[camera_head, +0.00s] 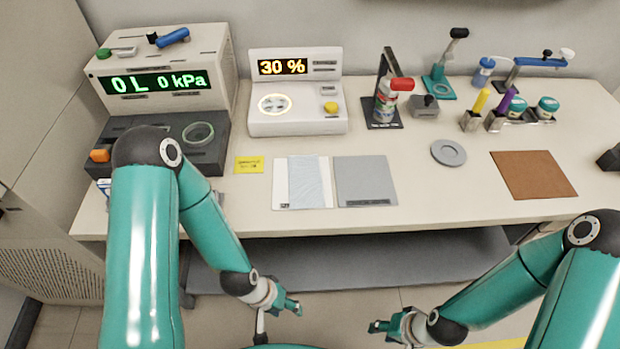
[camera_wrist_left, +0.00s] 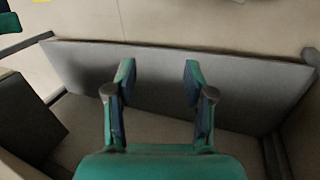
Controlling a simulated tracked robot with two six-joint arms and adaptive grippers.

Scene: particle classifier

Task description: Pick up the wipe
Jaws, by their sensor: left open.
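The wipe (camera_head: 309,181) looks like a pale blue-white folded cloth. It lies flat on a white sheet (camera_head: 281,195) on the table, left of a grey pad, in the head view. My left gripper (camera_head: 291,306) is in front of the table and below its top, apart from the wipe. In the left wrist view its two fingers (camera_wrist_left: 158,80) are spread with nothing between them. The wipe is not in the left wrist view. My right gripper (camera_head: 381,328) is also in front of the table, to the right; its fingers are too small to judge.
The grey pad (camera_head: 366,181) and a yellow note (camera_head: 249,165) flank the sheet. Behind stand a 30 % display device (camera_head: 296,115) and a spray can (camera_head: 386,100). A grey disc (camera_head: 448,152) and brown mat (camera_head: 533,175) lie right. A grey shelf (camera_head: 350,264) is under the table.

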